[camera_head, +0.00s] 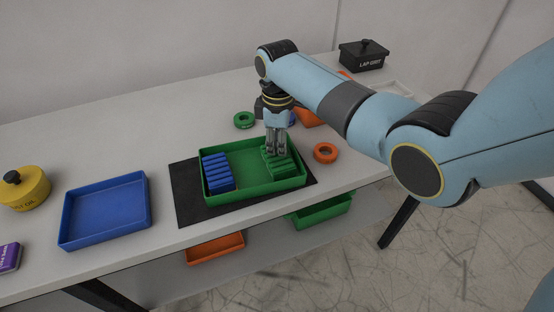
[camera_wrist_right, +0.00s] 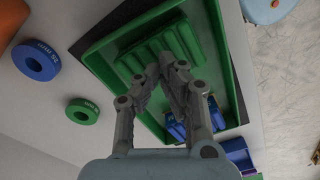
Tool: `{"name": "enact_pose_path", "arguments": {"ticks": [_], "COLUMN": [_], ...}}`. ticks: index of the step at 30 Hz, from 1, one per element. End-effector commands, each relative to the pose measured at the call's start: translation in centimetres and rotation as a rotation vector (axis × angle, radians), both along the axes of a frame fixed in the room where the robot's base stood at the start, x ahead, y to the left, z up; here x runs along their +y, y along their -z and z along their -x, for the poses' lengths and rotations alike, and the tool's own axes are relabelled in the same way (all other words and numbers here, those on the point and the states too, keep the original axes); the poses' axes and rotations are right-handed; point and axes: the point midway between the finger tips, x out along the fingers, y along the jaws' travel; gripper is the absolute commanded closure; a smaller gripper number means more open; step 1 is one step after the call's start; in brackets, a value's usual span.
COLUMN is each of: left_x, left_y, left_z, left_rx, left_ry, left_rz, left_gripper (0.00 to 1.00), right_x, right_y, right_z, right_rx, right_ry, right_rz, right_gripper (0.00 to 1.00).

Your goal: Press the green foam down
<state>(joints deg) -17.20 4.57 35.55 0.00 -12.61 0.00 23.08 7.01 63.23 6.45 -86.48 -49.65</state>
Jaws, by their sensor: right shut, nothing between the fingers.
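The green foam (camera_head: 280,167) is a ridged block in the right part of a green tray (camera_head: 262,191). It also shows in the wrist view (camera_wrist_right: 172,40). A ridged blue foam (camera_head: 217,172) sits in the tray's left part. My right gripper (camera_head: 276,153) points down over the green foam, fingers shut and empty. In the wrist view its fingertips (camera_wrist_right: 170,56) overlap the foam's edge; I cannot tell whether they touch it. The fingers hide part of the foam. My left gripper is not in view.
The tray stands on a dark mat (camera_head: 188,200). A green ring (camera_head: 244,120) lies behind it, an orange ring (camera_head: 325,153) to its right. An empty blue tray (camera_head: 105,212) and a yellow tin (camera_head: 28,188) stand left. A black box (camera_head: 363,57) stands at the back.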

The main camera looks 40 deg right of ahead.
Motion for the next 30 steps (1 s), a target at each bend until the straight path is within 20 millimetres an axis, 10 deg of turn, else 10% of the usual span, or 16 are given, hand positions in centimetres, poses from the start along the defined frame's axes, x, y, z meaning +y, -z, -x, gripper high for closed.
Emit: {"name": "enact_pose_path", "arguments": {"ticks": [30], "left_x": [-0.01], "left_y": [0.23], "left_z": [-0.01], "left_rx": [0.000], "left_ry": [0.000], "left_rz": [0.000], "left_gripper": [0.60], "right_x": [0.02], "right_y": [0.93], "right_z": [0.05], "right_rx": [0.001], "right_ry": [0.000], "right_rz": [0.000], "right_gripper": [1.00]}}
